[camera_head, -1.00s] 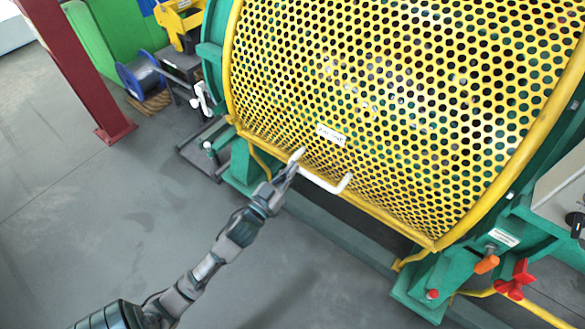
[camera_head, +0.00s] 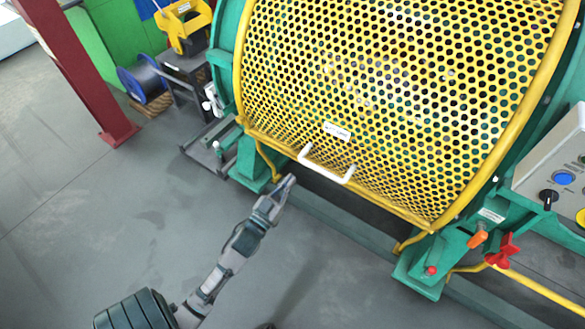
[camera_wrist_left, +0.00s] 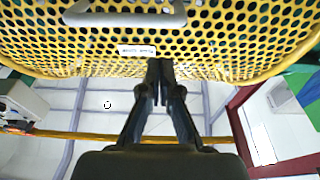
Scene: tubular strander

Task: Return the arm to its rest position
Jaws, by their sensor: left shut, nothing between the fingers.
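My left arm reaches in from the bottom of the head view. Its gripper (camera_head: 288,182) is shut and empty, just below and in front of the white handle (camera_head: 326,165) on the yellow perforated guard (camera_head: 400,90). The gripper and handle are apart. In the left wrist view the shut fingers (camera_wrist_left: 158,75) point toward the guard's lower part, with the handle (camera_wrist_left: 125,16) above them to the left. My right gripper is not in view.
The green machine frame (camera_head: 420,275) stands below the guard, with an orange handle (camera_head: 478,239) and a red knob (camera_head: 503,250) at right. A control box (camera_head: 555,170) is at far right. A red column (camera_head: 75,75) stands at left. Grey floor around my arm is clear.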

